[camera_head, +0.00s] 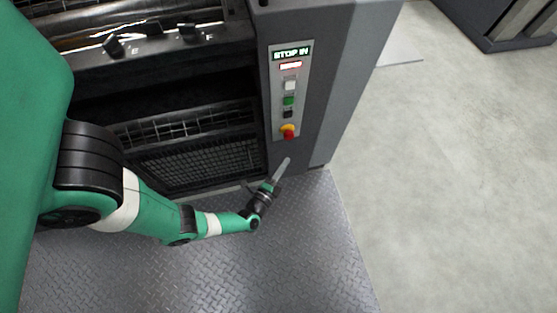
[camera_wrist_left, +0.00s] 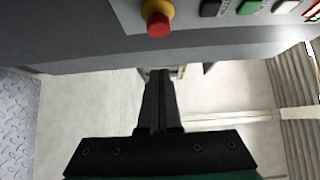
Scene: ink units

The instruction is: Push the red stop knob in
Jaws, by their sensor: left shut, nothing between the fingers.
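The red stop knob (camera_head: 289,134) sits on a yellow collar at the bottom of the light control panel (camera_head: 305,65) on the grey machine. In the left wrist view the red knob (camera_wrist_left: 158,25) shows near the top, beyond the fingertips. My left gripper (camera_head: 285,162) is below the knob in the head view, apart from it. In the left wrist view my left gripper (camera_wrist_left: 161,74) is shut, with nothing between its fingers. My right gripper is in neither view.
Above the knob are a black button (camera_head: 288,114), a green button (camera_head: 288,101), a white button (camera_head: 290,86) and a display reading "STOP IN" (camera_head: 291,53). The dark machine bay (camera_head: 190,150) lies left of the panel. Open floor (camera_head: 450,180) lies to the right.

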